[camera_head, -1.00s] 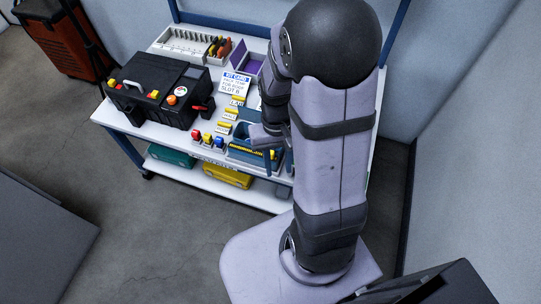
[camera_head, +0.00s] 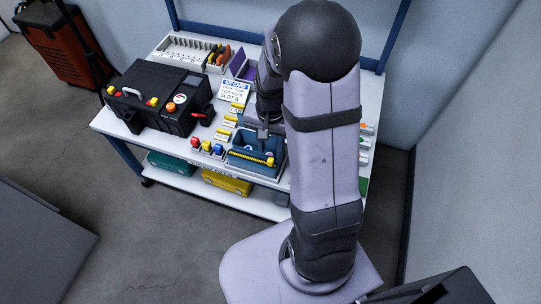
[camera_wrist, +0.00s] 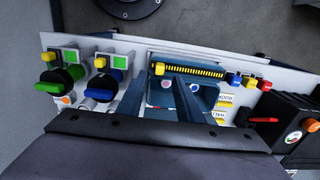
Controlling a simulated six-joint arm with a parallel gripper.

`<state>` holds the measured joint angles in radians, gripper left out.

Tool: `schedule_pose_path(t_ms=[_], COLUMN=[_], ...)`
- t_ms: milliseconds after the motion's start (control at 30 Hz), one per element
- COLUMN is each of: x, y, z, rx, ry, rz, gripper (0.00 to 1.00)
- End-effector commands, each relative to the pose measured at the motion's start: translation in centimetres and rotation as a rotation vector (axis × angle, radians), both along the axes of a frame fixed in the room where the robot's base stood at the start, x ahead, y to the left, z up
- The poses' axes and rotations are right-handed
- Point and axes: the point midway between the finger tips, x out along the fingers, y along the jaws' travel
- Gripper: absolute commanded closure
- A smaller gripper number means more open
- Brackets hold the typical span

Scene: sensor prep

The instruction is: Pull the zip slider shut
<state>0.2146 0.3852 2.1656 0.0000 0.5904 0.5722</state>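A blue open pouch (camera_head: 246,160) sits in a tray on the white bench, with a black-and-yellow zip (camera_head: 248,155) along its front edge. The yellow zip slider (camera_head: 270,161) is at the right end of the zip; in the wrist view it is at the left end (camera_wrist: 159,68). Two small round items (camera_wrist: 166,84) show inside the pouch. My gripper (camera_head: 263,135) points down over the pouch, behind the zip. In the wrist view my gripper (camera_wrist: 161,80) has its two fingers apart with nothing seen between them, and the slider lies just beyond the tips.
Red, blue and yellow knobbed pieces (camera_head: 206,146) stand left of the pouch. A black case (camera_head: 160,98) and a kit card (camera_head: 234,91) are farther left and behind. Units with green and blue knobs (camera_wrist: 101,85) stand on the pouch's other side.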

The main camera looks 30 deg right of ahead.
Motion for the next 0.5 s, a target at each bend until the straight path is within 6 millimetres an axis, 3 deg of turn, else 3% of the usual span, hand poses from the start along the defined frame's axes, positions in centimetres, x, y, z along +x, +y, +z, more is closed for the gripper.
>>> schedule_pose_path(t_ms=[233, 500], x=[-0.1, -0.1], y=[0.0, 0.0], z=[-3.4, -5.2], rx=[0.001, 0.0], ry=[0.004, 0.001], rz=[0.001, 0.001], gripper=[0.67, 0.67])
